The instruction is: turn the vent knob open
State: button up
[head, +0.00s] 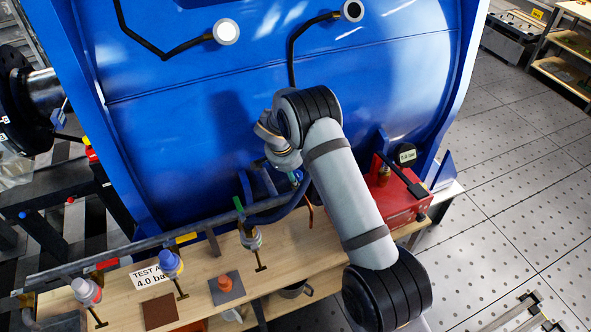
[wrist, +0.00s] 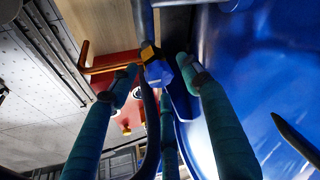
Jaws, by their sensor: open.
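In the wrist view a small blue faceted knob (wrist: 157,72) with a brass-coloured part at its top sits between my fingers; it looks like the vent knob, but no label shows. My gripper (wrist: 157,70) has teal fingers spread on either side of it, with a third finger below. The fingers look apart from each other, and I cannot tell whether any touches the knob. The knob is hidden there.
A grey pipe (head: 130,248) with valves runs along the wooden bench (head: 205,270). A green handle (head: 239,204) stands left of my gripper. A red pump box (head: 400,197) with a gauge (head: 405,154) reading 0.0 bar is to the right. An orange-brown bent rod (wrist: 105,68) lies beside the fingers.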

jog(key=c, duration=0.3)
jog(key=shift+w+r, duration=0.1)
jog(key=c, duration=0.7)
jog(key=shift+c, duration=0.6)
